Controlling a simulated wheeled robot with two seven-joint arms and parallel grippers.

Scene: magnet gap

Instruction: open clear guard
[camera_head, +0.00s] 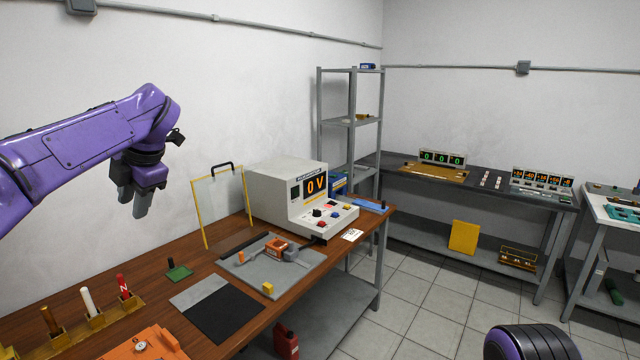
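The clear guard (222,205) is a see-through panel in a yellow frame with a black handle (222,168) on its top edge. It stands upright on the wooden bench, at the back edge of a grey plate (262,265), left of the 0 V instrument. My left gripper (133,202) hangs in the air left of the guard, fingers pointing down, apart from it and holding nothing I can see. Its finger gap is too small and dark to judge. My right gripper is out of view; only a purple and black part of my arm shows at the bottom right.
A power box (302,200) with a 0 V display stands right of the guard. An orange block (276,250) and small parts sit on the grey plate. A black mat (228,312), a yellow rack (85,325) with rods and an orange tray (140,346) lie nearer.

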